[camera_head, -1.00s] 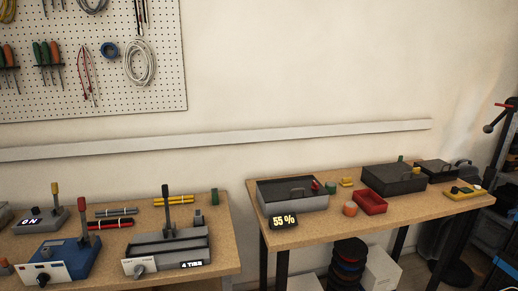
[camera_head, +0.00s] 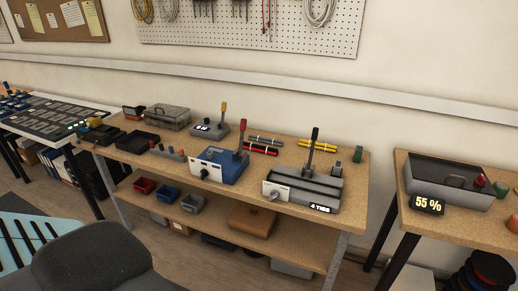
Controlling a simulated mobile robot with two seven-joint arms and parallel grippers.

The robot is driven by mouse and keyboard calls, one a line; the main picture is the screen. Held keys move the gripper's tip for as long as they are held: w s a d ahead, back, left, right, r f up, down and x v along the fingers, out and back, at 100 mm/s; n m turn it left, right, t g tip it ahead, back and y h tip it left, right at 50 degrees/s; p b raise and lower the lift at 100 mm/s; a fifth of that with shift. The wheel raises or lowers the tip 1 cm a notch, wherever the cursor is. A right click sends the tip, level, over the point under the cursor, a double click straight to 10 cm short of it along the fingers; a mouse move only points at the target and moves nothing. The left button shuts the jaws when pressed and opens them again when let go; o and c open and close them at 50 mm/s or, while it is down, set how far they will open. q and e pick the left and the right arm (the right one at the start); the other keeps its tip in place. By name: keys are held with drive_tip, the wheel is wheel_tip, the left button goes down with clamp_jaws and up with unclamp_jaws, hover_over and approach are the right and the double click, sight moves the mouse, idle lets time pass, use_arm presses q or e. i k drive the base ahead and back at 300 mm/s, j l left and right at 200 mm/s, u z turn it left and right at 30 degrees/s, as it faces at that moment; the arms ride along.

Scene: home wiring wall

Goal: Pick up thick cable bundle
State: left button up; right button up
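Several short cable bundles lie on the middle wooden table behind the devices. A grey-black bundle (camera_head: 264,140) and a red bundle (camera_head: 260,149) lie side by side, with a yellow bundle (camera_head: 318,145) to their right. I cannot tell from here which is the thick one. Coiled cables also hang on the pegboard, such as a pale coil (camera_head: 319,10). Neither of my grippers is in view.
On the middle table (camera_head: 230,200) stand a blue device with a red lever (camera_head: 220,165) and a grey device with a black lever (camera_head: 303,188). A grey chair (camera_head: 100,262) stands in front at the left. A gap separates the right table (camera_head: 412,165).

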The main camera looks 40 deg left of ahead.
sight(267, 150)
drive_tip(key=i+j+z, duration=0.15)
drive_tip(key=j+z, duration=0.2)
drive_tip(key=j, duration=1.15)
drive_tip(key=j+z, duration=0.35)
drive_tip(key=j, duration=1.15)
